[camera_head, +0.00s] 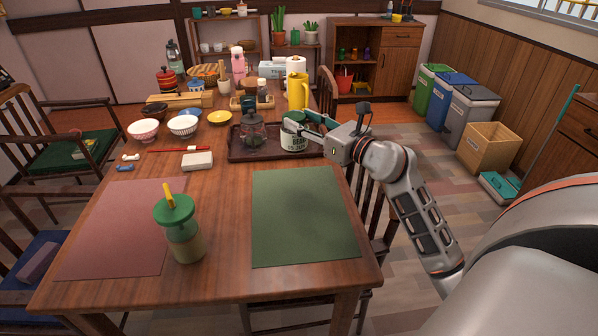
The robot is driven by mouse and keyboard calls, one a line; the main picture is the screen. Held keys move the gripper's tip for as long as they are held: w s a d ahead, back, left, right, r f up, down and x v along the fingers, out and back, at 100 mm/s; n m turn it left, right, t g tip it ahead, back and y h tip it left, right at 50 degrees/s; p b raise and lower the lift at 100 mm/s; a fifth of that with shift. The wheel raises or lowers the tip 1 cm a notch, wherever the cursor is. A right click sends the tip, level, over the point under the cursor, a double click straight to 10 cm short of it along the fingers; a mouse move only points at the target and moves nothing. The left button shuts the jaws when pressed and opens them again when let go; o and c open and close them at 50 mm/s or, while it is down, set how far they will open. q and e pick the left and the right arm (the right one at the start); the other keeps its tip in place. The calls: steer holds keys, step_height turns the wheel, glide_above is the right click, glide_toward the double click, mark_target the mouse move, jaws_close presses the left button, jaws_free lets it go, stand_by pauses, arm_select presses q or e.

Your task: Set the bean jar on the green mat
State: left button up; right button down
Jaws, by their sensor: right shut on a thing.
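The bean jar (294,144), a pale jar with dark lettering and a green lid, is at the right end of the dark tray (240,151). My right gripper (301,126) comes in from the right and is shut on the jar near its top. I cannot tell whether the jar's base touches the tray. The green mat (303,218) lies flat and bare at the near right of the table, in front of the tray. My left gripper is not in view.
A tumbler with a green lid (179,228) stands left of the green mat, partly over the red mat (115,228). A glass teapot (253,134) sits on the tray left of the jar. A yellow pitcher (298,92) stands behind. A white block (198,161) lies left of the tray.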

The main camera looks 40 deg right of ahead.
mark_target(304, 151)
step_height(304, 151, down, 8)
steer(key=shift+f+b, duration=0.1)
steer(key=shift+b, duration=1.15)
steer(key=shift+f, duration=0.25)
step_height(304, 151, down, 4)
steer(key=shift+f+b, duration=0.15)
steer(key=shift+b, duration=0.95)
steer(key=c, duration=1.2)
jaws_free()
steer(key=shift+f, duration=0.1)
steer(key=shift+c, duration=0.2)
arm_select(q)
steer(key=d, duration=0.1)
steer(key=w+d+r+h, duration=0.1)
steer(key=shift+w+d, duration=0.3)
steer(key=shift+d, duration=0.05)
arm_select(e)
steer(key=shift+o, duration=0.2)
